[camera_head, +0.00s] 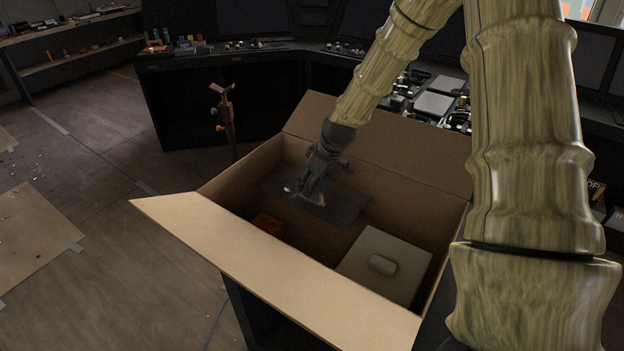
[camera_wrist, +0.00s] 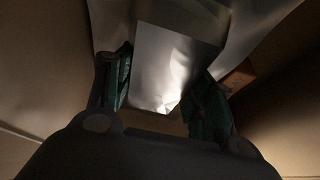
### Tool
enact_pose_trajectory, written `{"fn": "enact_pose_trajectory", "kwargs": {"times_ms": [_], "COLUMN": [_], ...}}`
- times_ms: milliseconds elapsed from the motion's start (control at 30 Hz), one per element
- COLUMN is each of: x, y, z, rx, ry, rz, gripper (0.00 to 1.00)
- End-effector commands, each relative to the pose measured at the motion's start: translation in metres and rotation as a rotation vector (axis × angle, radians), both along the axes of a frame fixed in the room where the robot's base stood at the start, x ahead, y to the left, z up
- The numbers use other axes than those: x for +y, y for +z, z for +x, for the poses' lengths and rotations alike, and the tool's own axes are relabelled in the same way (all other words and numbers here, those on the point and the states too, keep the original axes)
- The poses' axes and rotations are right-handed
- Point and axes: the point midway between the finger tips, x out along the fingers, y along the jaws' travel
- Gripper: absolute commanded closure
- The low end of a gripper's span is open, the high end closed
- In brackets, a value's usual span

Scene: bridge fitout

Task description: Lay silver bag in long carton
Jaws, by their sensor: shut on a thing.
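The long carton (camera_head: 275,262) is an open brown box with its flaps folded out. My gripper (camera_head: 308,186) reaches down inside it, toward the back left. The gripper is shut on a silver bag, a shiny strip (camera_head: 296,190) low in the carton. In the wrist view the silver bag (camera_wrist: 160,65) is between the two dark green fingers and catches bright light. A flat dark grey sheet (camera_head: 340,208) is under and beside the gripper. I cannot tell whether the held bag touches it or the carton's floor.
A pale box with a rounded lump on top (camera_head: 398,252) is in the carton's right part. A small orange-brown block (camera_head: 268,223) is at its left. The near flap sticks out to the left. A stand (camera_head: 229,120) is behind the carton. Consoles line the back.

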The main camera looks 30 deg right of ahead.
Motion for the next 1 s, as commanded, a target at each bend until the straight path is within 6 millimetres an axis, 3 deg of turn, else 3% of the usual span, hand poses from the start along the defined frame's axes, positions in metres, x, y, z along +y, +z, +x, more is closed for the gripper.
{"fn": "enact_pose_trajectory", "kwargs": {"times_ms": [600, 1000], "x": [0.000, 0.000], "y": [-0.069, -0.085], "z": [0.000, 0.000], "rx": [0.000, -0.001], "ry": [0.000, 0.001], "rz": [0.000, 0.000], "gripper": [0.78, 0.78]}}
